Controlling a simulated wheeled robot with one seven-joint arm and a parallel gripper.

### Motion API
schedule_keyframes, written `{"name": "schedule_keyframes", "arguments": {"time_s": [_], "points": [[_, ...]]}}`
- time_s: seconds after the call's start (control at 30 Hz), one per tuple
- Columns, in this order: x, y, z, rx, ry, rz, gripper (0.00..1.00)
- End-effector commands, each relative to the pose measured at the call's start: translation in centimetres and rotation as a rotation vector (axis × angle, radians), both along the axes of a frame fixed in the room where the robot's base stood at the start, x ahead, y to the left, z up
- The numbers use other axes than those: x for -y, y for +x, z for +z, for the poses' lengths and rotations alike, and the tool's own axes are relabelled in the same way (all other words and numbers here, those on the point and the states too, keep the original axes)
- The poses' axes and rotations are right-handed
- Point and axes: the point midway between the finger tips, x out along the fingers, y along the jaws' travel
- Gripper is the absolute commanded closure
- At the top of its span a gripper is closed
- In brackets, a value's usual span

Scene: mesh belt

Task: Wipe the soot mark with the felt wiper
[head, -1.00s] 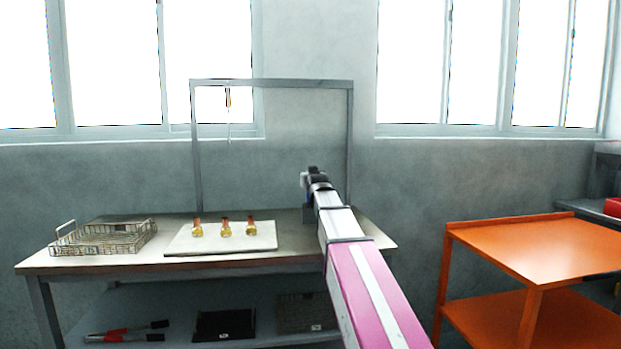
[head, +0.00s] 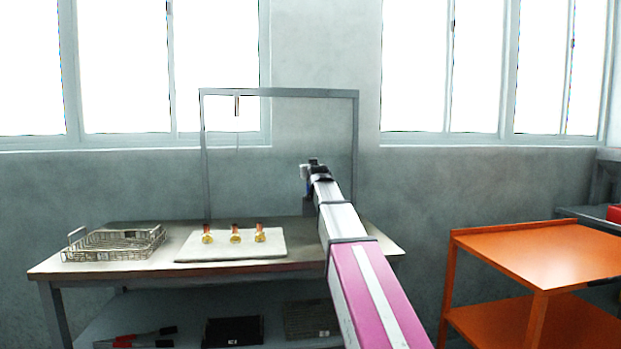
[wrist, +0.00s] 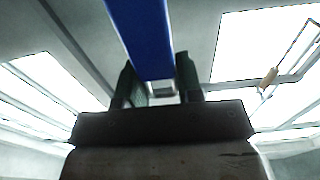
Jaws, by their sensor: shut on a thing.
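My gripper (head: 309,172) is at the end of my outstretched arm, above the right part of the workbench (head: 130,269) in the head view. In the wrist view my gripper (wrist: 157,78) is shut on a long blue bar (wrist: 143,38), which I take to be the felt wiper. The bar runs up and away between the two dark fingers. In the head view only a little blue shows at the gripper, with a dark grey shape just below it. I cannot make out a soot mark in either view. My arm hides part of the bench's right side.
A wire basket (head: 112,243) and a pale board (head: 200,254) with three small amber-and-brown items stand on the bench. A grey frame (head: 280,93) rises over it, with a small thing hanging from it. An orange cart (head: 545,262) stands at right.

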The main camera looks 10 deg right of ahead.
Motion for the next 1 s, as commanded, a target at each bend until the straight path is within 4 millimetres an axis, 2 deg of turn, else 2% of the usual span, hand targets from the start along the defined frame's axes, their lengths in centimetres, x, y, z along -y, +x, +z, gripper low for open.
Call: {"name": "schedule_keyframes", "arguments": {"time_s": [0.1,0.3,1.0], "points": [[0.0,0.5,1.2,0.001,0.000,0.000,0.90],[0.0,0.7,2.1,0.000,0.000,0.000,0.90],[0.0,0.6,2.1,0.000,0.000,0.000,0.90]]}}
